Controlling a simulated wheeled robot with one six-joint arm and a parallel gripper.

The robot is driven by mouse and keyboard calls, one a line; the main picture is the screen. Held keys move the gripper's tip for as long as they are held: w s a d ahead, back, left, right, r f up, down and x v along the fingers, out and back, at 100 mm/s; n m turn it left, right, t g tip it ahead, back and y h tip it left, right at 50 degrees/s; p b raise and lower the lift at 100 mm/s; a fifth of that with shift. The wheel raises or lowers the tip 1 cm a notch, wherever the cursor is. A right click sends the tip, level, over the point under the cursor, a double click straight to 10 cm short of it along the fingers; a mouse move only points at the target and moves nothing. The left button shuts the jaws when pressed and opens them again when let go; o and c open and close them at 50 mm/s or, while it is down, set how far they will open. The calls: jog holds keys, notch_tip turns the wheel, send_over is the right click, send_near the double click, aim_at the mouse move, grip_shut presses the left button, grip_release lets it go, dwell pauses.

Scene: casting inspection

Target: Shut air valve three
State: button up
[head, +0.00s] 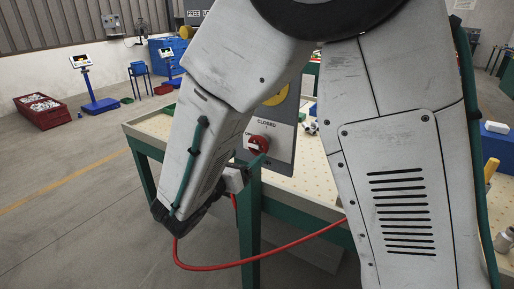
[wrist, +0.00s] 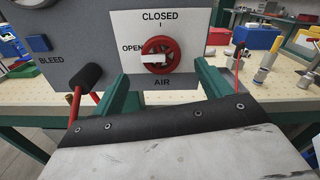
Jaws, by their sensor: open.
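The air valve is a round red knob (wrist: 158,54) with a white bar, on a white plate (wrist: 190,25) marked CLOSED at the top, OPEN at the left and AIR below. The white bar lies roughly level, its end towards OPEN. No valve number is readable.
A blue button (wrist: 39,43) marked BLEED is at the panel's left. The panel stands at the edge of a perforated bench (head: 155,127) with green legs. A red hose (head: 215,267) loops below.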

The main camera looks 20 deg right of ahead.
aim_at(256, 148)
jog(key=x, duration=0.6)
jog(key=shift+w+d, duration=0.15)
jog(key=shift+d, duration=0.1)
jog(key=c, duration=1)
